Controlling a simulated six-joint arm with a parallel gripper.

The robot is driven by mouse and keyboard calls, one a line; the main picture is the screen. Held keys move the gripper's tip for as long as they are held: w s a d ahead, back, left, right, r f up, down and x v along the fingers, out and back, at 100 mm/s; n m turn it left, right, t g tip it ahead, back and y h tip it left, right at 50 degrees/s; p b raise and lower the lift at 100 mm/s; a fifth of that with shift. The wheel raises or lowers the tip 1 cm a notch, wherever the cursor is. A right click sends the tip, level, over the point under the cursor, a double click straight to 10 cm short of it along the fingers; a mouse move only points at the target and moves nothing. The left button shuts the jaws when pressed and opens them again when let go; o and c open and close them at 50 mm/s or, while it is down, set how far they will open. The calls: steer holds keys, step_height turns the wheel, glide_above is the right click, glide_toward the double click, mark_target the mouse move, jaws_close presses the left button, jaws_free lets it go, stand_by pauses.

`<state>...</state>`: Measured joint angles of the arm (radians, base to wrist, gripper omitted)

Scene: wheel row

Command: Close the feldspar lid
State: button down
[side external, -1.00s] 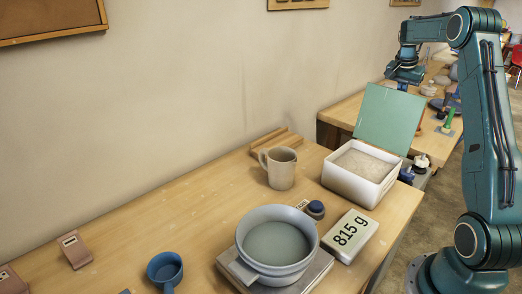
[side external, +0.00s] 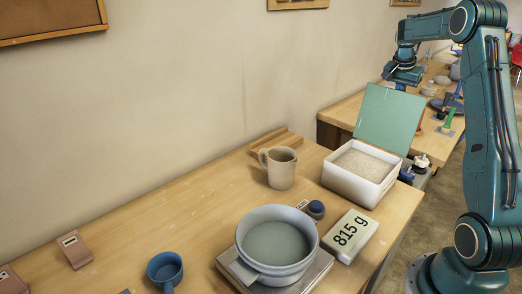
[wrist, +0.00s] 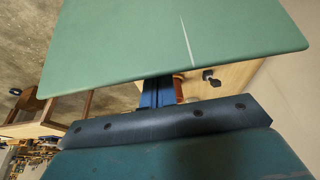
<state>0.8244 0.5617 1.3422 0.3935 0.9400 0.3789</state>
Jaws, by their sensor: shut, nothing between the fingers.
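The green lid (side external: 389,120) stands open and nearly upright at the back edge of a white box (side external: 352,184). The box holds a pale grainy powder. I cannot read a label on it. My gripper (side external: 401,87) is shut and empty, at the height of the lid's top edge and on its far side. In the wrist view the lid (wrist: 180,40) fills the top, and the blue fingers (wrist: 158,92) reach to its edge. Their tips are hidden behind it, and I cannot tell whether they touch it.
A beige mug (side external: 281,170) stands left of the box, with a wooden block (side external: 275,140) behind it. A grey pan (side external: 276,246) sits on a scale, and a display (side external: 351,235) reads 815 g. Another cluttered table stands behind.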

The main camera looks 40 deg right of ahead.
mark_target(397, 92)
steer(key=shift+a+r+h, duration=0.25)
steer(key=shift+a+h, duration=0.05)
steer(key=shift+a, duration=0.25)
steer(key=shift+a+r+h, duration=0.2)
steer(key=shift+a+h, duration=0.1)
steer(key=shift+a, duration=0.25)
steer(key=shift+a+r+h, duration=0.15)
steer(key=shift+a+h, duration=0.15)
steer(key=shift+a, duration=0.2)
steer(key=a+h, duration=0.6)
steer(key=a, duration=0.6)
steer(key=a+f, duration=1)
steer(key=a, duration=0.1)
steer(key=shift+f, duration=0.25)
steer(key=shift+d, duration=0.15)
steer(key=shift+d+f, duration=0.35)
steer(key=shift+d, duration=0.25)
